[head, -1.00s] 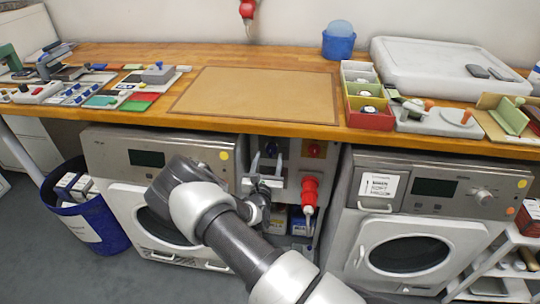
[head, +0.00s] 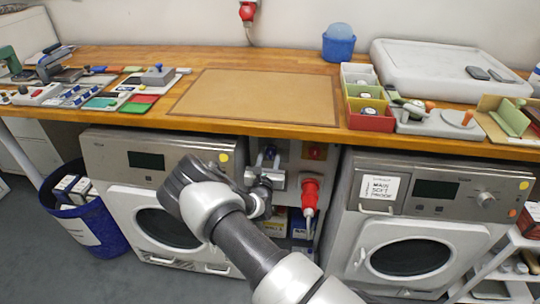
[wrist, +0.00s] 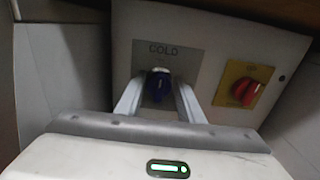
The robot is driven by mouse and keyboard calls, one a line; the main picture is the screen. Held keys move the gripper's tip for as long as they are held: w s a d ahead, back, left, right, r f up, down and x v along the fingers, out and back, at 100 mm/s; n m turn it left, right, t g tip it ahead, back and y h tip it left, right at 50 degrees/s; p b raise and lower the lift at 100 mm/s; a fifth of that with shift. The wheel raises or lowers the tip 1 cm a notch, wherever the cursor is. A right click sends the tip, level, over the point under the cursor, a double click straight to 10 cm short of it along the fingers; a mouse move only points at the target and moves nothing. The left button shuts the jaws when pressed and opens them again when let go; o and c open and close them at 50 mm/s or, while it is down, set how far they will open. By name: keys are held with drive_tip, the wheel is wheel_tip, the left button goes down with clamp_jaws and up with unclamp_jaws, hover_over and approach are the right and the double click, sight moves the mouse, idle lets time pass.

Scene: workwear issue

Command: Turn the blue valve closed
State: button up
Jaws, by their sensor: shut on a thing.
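The blue valve handle (wrist: 158,84) sits on a grey plate (wrist: 185,60) marked COLD in the wrist view. My gripper (wrist: 158,97) has one finger on each side of the handle and is shut on it. The handle looks roughly upright in this view, and its lower part is dark and hard to make out. In the head view my gripper (head: 268,176) is at the panel between the two washing machines. Only a little blue of the valve shows there above my gripper, which hides most of it.
A red rotary switch (wrist: 244,92) on a yellow plate is right of the valve. A red plug (head: 310,191) hangs close to my gripper's right. Washing machines (head: 120,156) and (head: 443,167) flank the panel. The wooden worktop (head: 250,59) overhangs it.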

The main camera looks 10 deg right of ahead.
drive_tip(key=m+p, duration=0.1)
drive_tip(key=m, duration=0.2)
drive_tip(key=m+p, duration=0.1)
drive_tip(key=shift+d+p, duration=0.25)
drive_tip(key=shift+p, duration=0.05)
drive_tip(key=m, duration=0.2)
drive_tip(key=m+p, duration=0.1)
drive_tip(key=m, duration=0.2)
drive_tip(key=shift+s+d+f, duration=0.1)
drive_tip(key=shift+d+f, duration=0.05)
drive_tip(key=m, duration=0.4)
drive_tip(key=shift+d+f+m, duration=0.15)
drive_tip(key=shift+f+m, duration=0.15)
drive_tip(key=shift+f+m+b, duration=0.15)
drive_tip(key=shift+m+b, duration=0.25)
drive_tip(key=shift+m, duration=1.7)
drive_tip(key=o, duration=1.1)
drive_tip(key=shift+s, duration=0.1)
drive_tip(key=shift+c, duration=0.2)
